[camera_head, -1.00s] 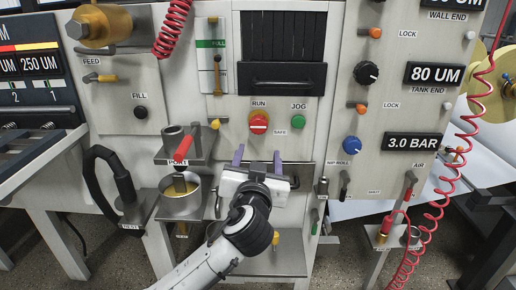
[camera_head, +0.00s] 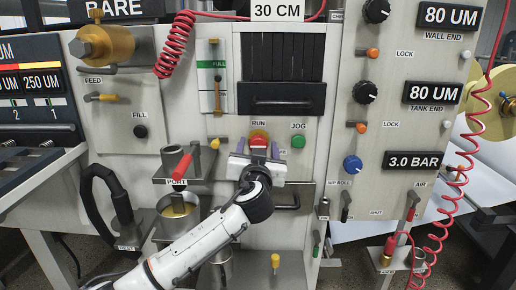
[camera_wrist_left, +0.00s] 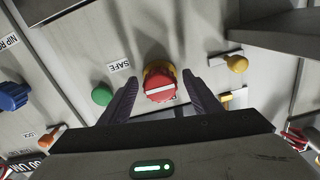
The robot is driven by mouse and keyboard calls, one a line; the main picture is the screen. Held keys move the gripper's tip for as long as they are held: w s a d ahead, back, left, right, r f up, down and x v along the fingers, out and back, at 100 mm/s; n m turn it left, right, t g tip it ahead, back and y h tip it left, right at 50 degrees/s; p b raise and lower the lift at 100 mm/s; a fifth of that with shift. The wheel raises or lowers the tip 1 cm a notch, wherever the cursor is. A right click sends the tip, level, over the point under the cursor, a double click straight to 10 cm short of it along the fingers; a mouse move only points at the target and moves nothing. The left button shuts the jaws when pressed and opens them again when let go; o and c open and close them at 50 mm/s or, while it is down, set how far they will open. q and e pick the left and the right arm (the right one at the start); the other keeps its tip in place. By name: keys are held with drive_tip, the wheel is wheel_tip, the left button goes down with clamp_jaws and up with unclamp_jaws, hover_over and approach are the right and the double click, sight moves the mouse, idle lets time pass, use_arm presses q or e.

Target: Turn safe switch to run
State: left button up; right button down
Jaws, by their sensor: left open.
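The safe switch (camera_head: 258,139) is a red knob with a white bar on an orange-yellow base, set in the panel under the RUN label. The white bar lies about level in the head view. In the left wrist view the switch (camera_wrist_left: 160,83) shows between my fingers, with the SAFE label (camera_wrist_left: 118,67) beside it. My left gripper (camera_head: 262,146) is open in front of the switch, one purple-grey finger to each side. In the left wrist view the left gripper (camera_wrist_left: 160,100) shows a gap between each finger and the knob. My right gripper is not in view.
A green JOG button (camera_head: 298,142) is close to the right of the switch. A yellow knob (camera_head: 215,143) is to its left. A blue NIP ROLL knob (camera_head: 352,164) is further right.

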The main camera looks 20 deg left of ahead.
use_arm(q)
drive_tip(key=c, duration=1.1)
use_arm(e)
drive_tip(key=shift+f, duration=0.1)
